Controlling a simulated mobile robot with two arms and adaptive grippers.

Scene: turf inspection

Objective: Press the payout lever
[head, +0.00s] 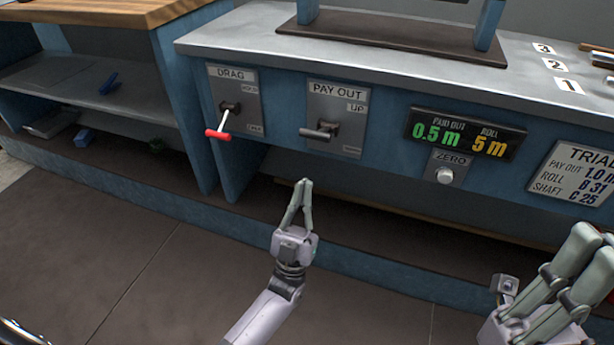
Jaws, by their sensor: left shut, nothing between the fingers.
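The payout lever (321,132) is a short dark grey handle on the plate marked PAY OUT (338,105), on the blue front of the bench. Its plate has a label UP near the top and a small unreadable label at the bottom. The lever sticks out toward me, about mid-plate. My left gripper (304,184) is shut and empty, its fingertips pointing up, below the lever in the picture and apart from it. My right gripper (590,245) is at the lower right, partly cut off by the picture edge; I cannot tell its finger opening.
A red-handled DRAG lever (219,134) is left of the payout plate. A display (464,134) reads paid out 0.5 m, roll 5 m, above a ZERO knob (444,176). A TRIAL card (575,178) is at right. Open shelves (90,105) stand at left.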

